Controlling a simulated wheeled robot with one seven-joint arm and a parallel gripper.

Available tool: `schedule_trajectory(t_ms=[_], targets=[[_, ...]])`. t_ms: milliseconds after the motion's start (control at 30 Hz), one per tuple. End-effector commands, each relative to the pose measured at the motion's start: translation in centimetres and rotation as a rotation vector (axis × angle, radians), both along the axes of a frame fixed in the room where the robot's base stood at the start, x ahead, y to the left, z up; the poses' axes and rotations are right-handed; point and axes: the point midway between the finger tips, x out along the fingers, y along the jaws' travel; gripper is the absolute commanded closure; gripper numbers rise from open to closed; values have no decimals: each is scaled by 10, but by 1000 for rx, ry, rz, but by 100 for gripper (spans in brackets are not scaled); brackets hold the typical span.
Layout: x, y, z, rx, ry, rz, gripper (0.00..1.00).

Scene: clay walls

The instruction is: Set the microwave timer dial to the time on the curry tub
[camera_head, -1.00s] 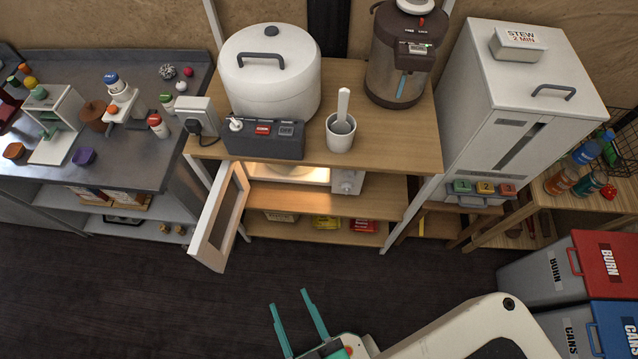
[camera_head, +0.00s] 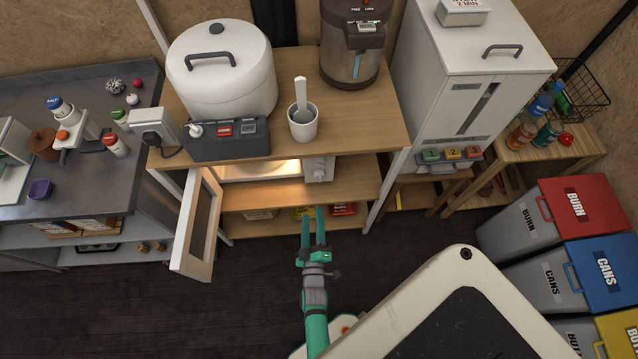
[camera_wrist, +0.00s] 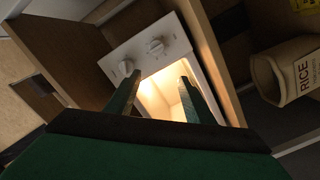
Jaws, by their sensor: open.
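The white microwave (camera_head: 319,175) sits on the shelf under the wooden counter, its inside lit and its door (camera_head: 197,225) swung open to the left. In the wrist view, the microwave front (camera_wrist: 176,36) carries two round knobs, an upper one (camera_wrist: 157,46) and a lower one (camera_wrist: 125,67); their markings are too small to read. My gripper (camera_head: 313,220) is open and empty, in front of the shelves below the microwave. In the wrist view, its fingertips (camera_wrist: 158,84) point toward the microwave, apart from the knobs. A white tub (camera_head: 463,8) shows "2 MIN"; no tub marked curry is readable.
A white pot (camera_head: 222,80), a switch box (camera_head: 228,140) and a cup (camera_head: 303,122) stand on the counter above. The open door stands left of my gripper. A rice bag (camera_wrist: 290,75) shows in the wrist view. Bins (camera_head: 550,218) stand at right; floor is clear at left.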

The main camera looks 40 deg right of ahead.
Motion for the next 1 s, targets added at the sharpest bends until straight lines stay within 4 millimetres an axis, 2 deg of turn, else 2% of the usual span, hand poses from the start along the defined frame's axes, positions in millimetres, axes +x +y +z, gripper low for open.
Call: schedule_trajectory(t_ms=[33, 100, 367, 800, 1000], targets=[[5, -14, -4, -25, 11, -20, 52], [9, -25, -7, -53, 23, -37, 52], [23, -45, -10, -80, 38, -52, 52], [83, -84, -9, -79, 37, -41, 52], [95, -98, -10, -77, 37, -46, 52]])
